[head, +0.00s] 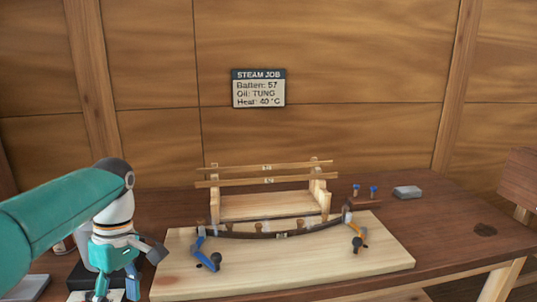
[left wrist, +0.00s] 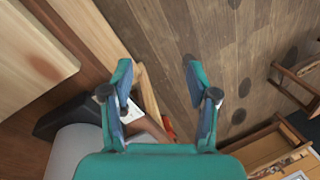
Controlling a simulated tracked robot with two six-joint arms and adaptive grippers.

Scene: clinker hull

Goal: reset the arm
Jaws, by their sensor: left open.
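My left arm comes in from the left in the head view, with its gripper (head: 118,288) pointing down at the left front of the bench. In the left wrist view the gripper (left wrist: 158,75) has its two teal fingers spread apart with nothing between them. Below it show the bench edge and the plank floor. My right gripper is not in either view.
A pale board (head: 180,281) on the bench (head: 455,215) carries a curved dark strip (head: 255,235) and blue and orange clamps. A wooden rack (head: 265,206) holds battens behind it. A grey block (head: 407,192) lies at right. A sign (head: 258,88) hangs on the wall.

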